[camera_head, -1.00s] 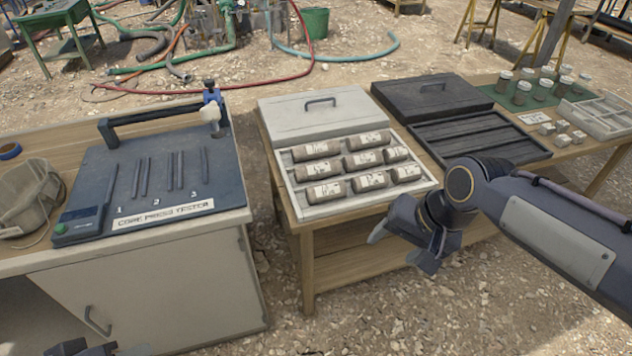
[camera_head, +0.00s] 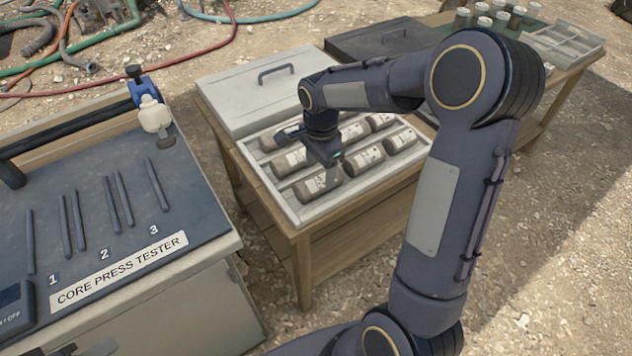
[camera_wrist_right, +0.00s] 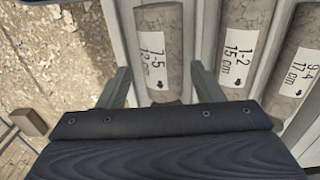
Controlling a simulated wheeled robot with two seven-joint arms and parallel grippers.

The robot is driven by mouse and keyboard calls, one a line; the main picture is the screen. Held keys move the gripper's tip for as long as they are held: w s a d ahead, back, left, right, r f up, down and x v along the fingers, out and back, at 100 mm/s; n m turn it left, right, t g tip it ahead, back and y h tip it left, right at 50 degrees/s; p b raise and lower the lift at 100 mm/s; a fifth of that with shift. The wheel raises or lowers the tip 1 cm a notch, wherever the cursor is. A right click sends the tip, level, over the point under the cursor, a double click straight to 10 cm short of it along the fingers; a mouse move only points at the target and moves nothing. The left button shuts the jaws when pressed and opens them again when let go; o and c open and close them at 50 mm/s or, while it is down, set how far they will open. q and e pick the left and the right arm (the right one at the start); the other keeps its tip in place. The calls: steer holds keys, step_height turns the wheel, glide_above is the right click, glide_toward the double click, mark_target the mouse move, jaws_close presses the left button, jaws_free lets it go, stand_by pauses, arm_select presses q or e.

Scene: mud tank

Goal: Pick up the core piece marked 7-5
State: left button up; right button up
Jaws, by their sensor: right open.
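The core piece marked 7-5 (camera_wrist_right: 153,40) is a grey-brown cylinder with a white label, lying in the channel nearest the tray's side wall in the right wrist view. My right gripper (camera_wrist_right: 160,82) is open, with one finger on each side of this core's near end; contact cannot be told. In the head view my right gripper (camera_head: 325,150) is low over the light core tray (camera_head: 290,212), hiding part of the cores. I cannot tell which core there is 7-5. A bit of my left gripper (camera_head: 75,350) shows at the bottom left edge.
Core 1-2 (camera_wrist_right: 240,40) and core 9-4 (camera_wrist_right: 297,65) lie in neighbouring channels. The tray's light lid (camera_head: 245,100) is behind it. The core press tester (camera_head: 90,190) stands left, across a gap. A dark case (camera_head: 370,45) lies behind right.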

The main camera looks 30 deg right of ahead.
mark_target(318, 176)
step_height(318, 176, down, 5)
steer(key=shift+w+a+r, duration=0.1)
steer(key=shift+w+a, duration=0.05)
steer(key=c, duration=1.1)
steer(key=shift+c, duration=0.7)
steer(key=shift+r, duration=0.15)
